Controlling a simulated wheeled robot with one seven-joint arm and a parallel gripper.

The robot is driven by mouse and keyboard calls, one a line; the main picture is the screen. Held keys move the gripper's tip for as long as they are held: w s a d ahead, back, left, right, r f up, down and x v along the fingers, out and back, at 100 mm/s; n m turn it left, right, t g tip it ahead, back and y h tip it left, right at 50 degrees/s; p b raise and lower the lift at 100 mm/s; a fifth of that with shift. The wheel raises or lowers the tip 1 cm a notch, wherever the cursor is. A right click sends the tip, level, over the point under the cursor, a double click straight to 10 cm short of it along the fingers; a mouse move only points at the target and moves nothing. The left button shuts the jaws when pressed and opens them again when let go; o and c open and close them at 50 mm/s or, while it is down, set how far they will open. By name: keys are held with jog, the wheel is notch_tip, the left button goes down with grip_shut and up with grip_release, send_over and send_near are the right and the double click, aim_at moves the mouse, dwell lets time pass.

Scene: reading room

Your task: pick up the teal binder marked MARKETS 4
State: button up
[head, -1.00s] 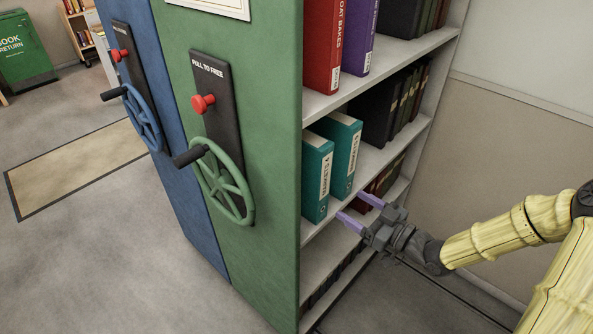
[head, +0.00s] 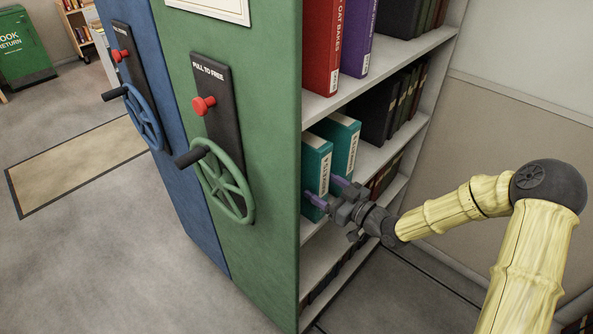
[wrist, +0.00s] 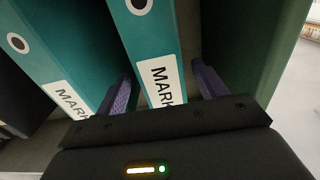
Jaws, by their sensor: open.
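Two teal binders with white spine labels stand upright side by side on the middle shelf. The one nearer the green end panel (head: 314,166) also shows in the wrist view (wrist: 148,45); the other (head: 345,138) stands to its left in the wrist view (wrist: 55,50). Both labels begin "MARK" in the wrist view; the numbers are cut off, so I cannot tell which is 4. My gripper (head: 327,191) is open, its purple fingers on either side of the binder nearer the panel, low on its spine. One finger (wrist: 120,92) is in the gap between the binders.
The green end panel (head: 250,110), with a handwheel (head: 222,180) and red knob (head: 203,105), stands close beside the outer finger. Dark volumes (head: 385,105) stand deeper on the same shelf. A red binder (head: 320,45) and purple binder (head: 358,35) are on the shelf above.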

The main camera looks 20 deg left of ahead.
aim_at(309, 178)
jog(key=p+x, duration=0.1)
jog(key=x, duration=0.4)
jog(key=shift+s+a, duration=0.1)
dwell(0.3)
jog(key=c, duration=1.5)
jog(key=shift+r, duration=0.1)
